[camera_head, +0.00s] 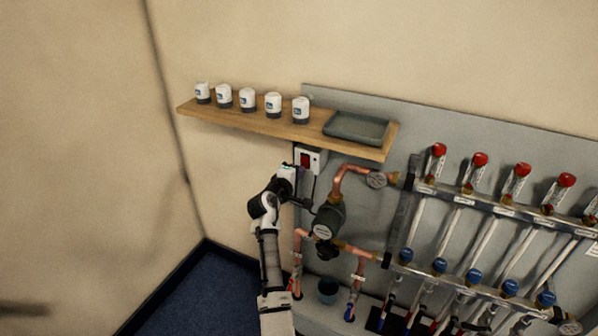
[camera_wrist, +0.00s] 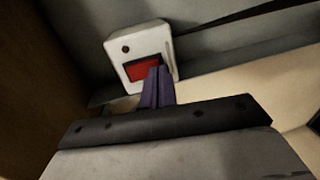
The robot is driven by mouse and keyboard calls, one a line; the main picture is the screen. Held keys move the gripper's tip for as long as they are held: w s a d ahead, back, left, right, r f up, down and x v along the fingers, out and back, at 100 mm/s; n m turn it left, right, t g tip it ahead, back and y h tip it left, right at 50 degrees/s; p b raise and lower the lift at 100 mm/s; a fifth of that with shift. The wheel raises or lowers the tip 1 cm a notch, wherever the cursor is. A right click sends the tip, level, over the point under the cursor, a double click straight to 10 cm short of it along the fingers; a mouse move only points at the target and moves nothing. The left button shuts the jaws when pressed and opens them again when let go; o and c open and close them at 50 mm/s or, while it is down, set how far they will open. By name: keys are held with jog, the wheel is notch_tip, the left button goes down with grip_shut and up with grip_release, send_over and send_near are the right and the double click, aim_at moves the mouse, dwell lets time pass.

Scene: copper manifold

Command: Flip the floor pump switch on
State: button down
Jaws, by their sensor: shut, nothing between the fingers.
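The floor pump switch is a white box (camera_head: 317,158) with a red rocker, mounted on the grey panel just below the wooden shelf. In the wrist view the white switch box (camera_wrist: 116,46) shows its red rocker (camera_wrist: 140,69) and a small dark round spot above it. My gripper (camera_wrist: 157,72) is shut and empty. Its purple fingertips overlap the right part of the red rocker in the wrist view; I cannot tell whether they touch it. In the head view my gripper (camera_head: 299,171) is beside the box, at its lower left.
The wooden shelf (camera_head: 255,123) close above holds several white actuators (camera_head: 247,98) and a grey tray (camera_head: 356,128). Copper pipes and a dark pump (camera_head: 328,216) are below right of my gripper. The manifold (camera_head: 480,205) with red and blue caps fills the right. The wall at left is clear.

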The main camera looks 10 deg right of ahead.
dwell(0.3)
jog(key=shift+w+d+f+t+b, duration=0.1)
jog(key=shift+w+d+t+b, duration=0.15)
jog(key=shift+b, duration=0.85)
jog(key=shift+s+a, duration=0.1)
jog(key=shift+a, duration=0.05)
